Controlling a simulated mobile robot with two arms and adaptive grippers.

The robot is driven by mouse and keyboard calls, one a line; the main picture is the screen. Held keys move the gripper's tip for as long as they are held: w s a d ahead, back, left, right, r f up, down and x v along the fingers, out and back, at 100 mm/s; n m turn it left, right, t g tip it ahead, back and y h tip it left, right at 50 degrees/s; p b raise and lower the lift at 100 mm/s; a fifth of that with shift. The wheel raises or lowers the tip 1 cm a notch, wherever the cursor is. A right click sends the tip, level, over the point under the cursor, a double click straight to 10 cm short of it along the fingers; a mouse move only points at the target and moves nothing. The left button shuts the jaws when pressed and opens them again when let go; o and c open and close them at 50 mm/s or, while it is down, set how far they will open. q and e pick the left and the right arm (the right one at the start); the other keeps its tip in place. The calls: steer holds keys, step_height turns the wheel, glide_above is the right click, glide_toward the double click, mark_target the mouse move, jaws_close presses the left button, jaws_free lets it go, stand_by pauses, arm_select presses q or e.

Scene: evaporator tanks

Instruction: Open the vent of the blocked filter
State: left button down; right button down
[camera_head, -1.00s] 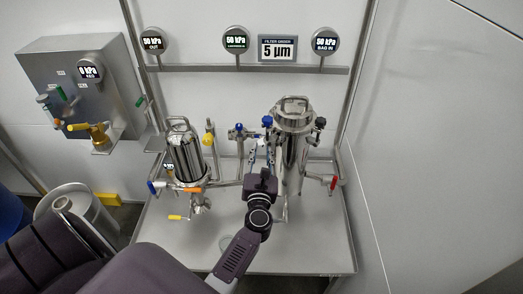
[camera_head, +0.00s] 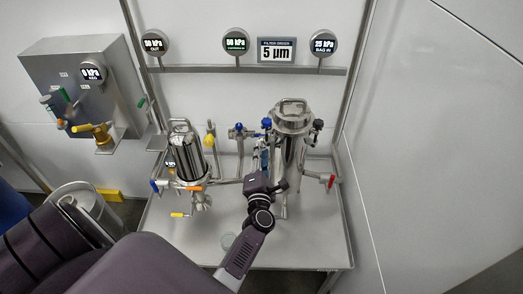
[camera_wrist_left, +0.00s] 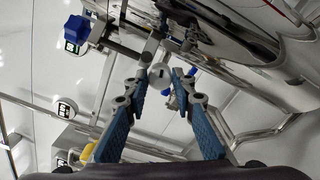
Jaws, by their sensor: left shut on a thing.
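The tall steel filter housing (camera_head: 291,150) stands at the right of the bench, with a blue knob (camera_head: 266,123) and a black knob (camera_head: 318,124) near its top. A shorter steel filter housing (camera_head: 187,155) stands at the left. My left gripper (camera_head: 262,155) is just left of the tall housing. In the left wrist view, its blue-padded fingers are shut around a small grey round-ended fitting (camera_wrist_left: 160,74) beside the steel housing (camera_wrist_left: 240,45). A blue part (camera_wrist_left: 183,92) shows behind the fingers. I cannot tell which filter is blocked. My right gripper is out of view.
A 5 µm sign (camera_head: 276,50) hangs between gauges above the bench (camera_head: 300,240); the right gauge (camera_head: 324,43) reads 25 kPa. A yellow-handled valve (camera_head: 209,135) and a red handle (camera_head: 331,181) stick out nearby. The bench front is mostly clear.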

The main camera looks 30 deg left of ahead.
arm_select(q)
steer(key=shift+m+p, duration=0.45)
steer(key=shift+m, duration=1.05)
steer(key=shift+f, duration=0.1)
